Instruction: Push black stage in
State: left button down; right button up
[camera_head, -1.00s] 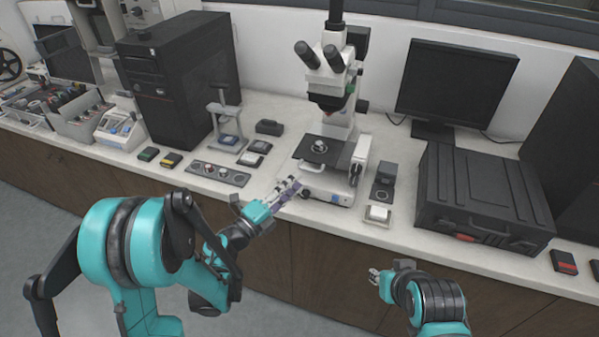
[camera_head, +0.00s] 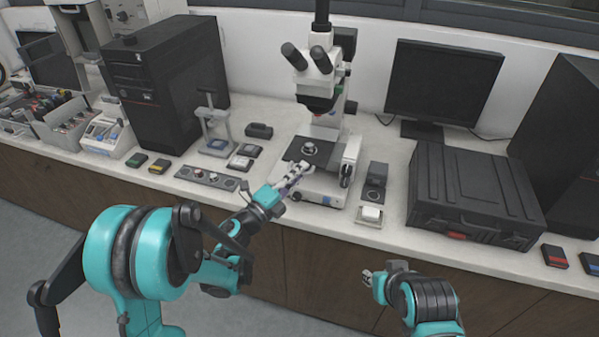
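The black stage (camera_head: 325,159) is the flat dark plate of the white microscope (camera_head: 333,132), with a round silver piece (camera_head: 309,148) on top. My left gripper (camera_head: 299,170) is at the stage's front left edge, above the microscope's white base. Its fingers overlap the edge in the picture; I cannot tell whether they touch it. The fingers look close together, and a purplish patch shows by them, but their opening is unclear. My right gripper (camera_head: 368,279) is low in front of the bench, away from the microscope, its opening too small to judge.
A small grey press stand (camera_head: 213,132) and a strip of samples (camera_head: 207,177) are left of the microscope. A dark block (camera_head: 376,174) and a small white-topped box (camera_head: 370,214) are on its right. A large black case (camera_head: 470,195) stands farther right.

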aim_at(303, 159)
pick_arm(q)
jog(key=w+d, duration=0.1)
jog(key=w, duration=0.4)
jog(key=w+d, duration=0.1)
jog(key=w, duration=0.2)
jog(key=shift+d, duration=0.3)
jog(key=c, duration=1.6)
grip_release()
jog(key=shift+s, duration=0.1)
jog(key=v, duration=1.2)
